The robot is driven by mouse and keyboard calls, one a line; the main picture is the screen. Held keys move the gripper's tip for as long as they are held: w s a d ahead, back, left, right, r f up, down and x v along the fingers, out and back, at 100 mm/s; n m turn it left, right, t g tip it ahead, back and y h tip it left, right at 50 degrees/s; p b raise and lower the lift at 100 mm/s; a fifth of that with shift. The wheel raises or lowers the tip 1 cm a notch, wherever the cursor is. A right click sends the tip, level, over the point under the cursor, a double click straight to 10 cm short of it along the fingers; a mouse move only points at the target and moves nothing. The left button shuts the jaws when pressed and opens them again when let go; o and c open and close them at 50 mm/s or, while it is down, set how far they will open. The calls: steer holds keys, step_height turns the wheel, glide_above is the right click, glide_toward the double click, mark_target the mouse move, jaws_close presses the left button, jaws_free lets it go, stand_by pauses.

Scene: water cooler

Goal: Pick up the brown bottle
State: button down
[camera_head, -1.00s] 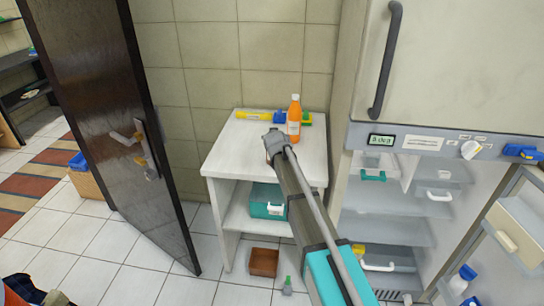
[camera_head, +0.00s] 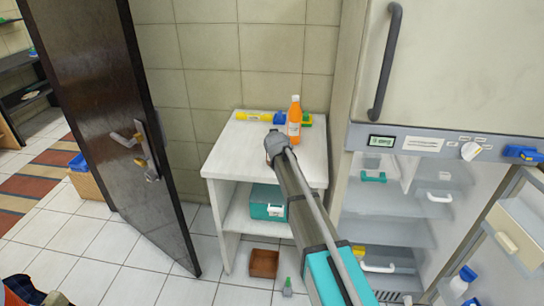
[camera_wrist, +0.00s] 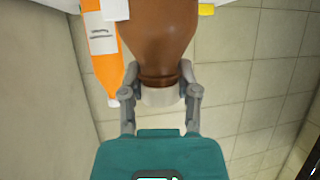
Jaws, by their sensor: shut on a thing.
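The brown bottle (camera_wrist: 157,35) fills the top middle of the wrist view, with its neck and white cap (camera_wrist: 161,96) pointing at my gripper. My gripper (camera_wrist: 160,76) has one finger on each side of the neck just by the cap, shut on it. In the head view my gripper (camera_head: 275,146) is over the white cabinet top, left of the orange bottle. The brown bottle is mostly hidden there behind my arm. I cannot tell whether its base touches the cabinet top.
An orange bottle (camera_head: 294,122) stands close to the right on the white cabinet (camera_head: 232,150). A yellow and blue tool (camera_head: 255,116) lies behind. A fridge (camera_head: 440,90) with open lower compartment is on the right, a dark door (camera_head: 115,130) on the left. The cabinet top's front left is clear.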

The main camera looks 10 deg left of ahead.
steer(key=shift+r, duration=0.2)
step_height(320, 180, up, 2)
steer(key=shift+r+p, duration=0.1)
steer(key=shift+p, duration=1.15)
steer(key=w+r+p+v, duration=0.1)
steer(key=p+v, duration=0.4)
steer(key=v, duration=0.3)
steer(key=d+r+p+v, duration=0.1)
steer(key=r+p+v, duration=0.1)
steer(key=p+v, duration=0.3)
steer(key=shift+d+v, duration=0.35)
steer(key=shift+v, duration=1.4)
steer(key=shift+w, duration=0.1)
steer(key=shift+r+p, duration=0.1)
steer(key=shift+p, duration=0.2)
